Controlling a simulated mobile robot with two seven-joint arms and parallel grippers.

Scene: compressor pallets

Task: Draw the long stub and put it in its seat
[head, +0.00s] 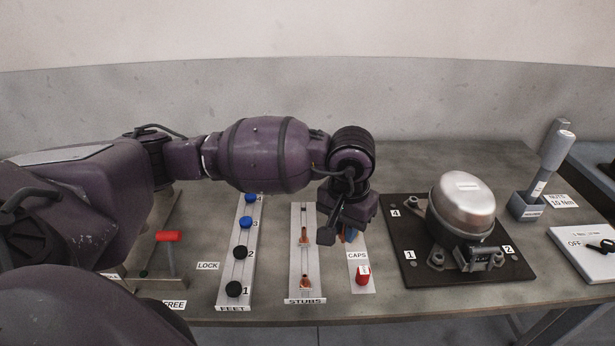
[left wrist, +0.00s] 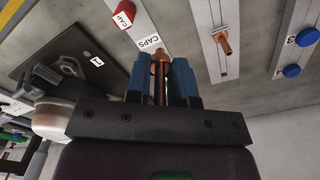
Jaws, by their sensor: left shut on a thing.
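My left gripper (head: 341,237) is shut on a copper stub, with blue fingers on both sides of it. In the left wrist view the held stub (left wrist: 161,77) looks like a slim tube with a wider collar at its outer end. The gripper hangs above the bench between the white stubs strip (head: 298,262) and the caps strip. Copper stubs remain on the stubs strip, one midway (head: 305,237) and one near the front (head: 305,281). The silver domed compressor (head: 463,204) stands on a dark plate (head: 424,271) to the right. I cannot make out the stub's seat. My right gripper is not in view.
A red cap (head: 362,275) stands on the caps strip. Black and blue feet line the feet strip (head: 226,286), left of the stubs. A red-handled lever (head: 168,237) stands farther left. A grey tool (head: 550,165) stands in a holder behind the plate's right side.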

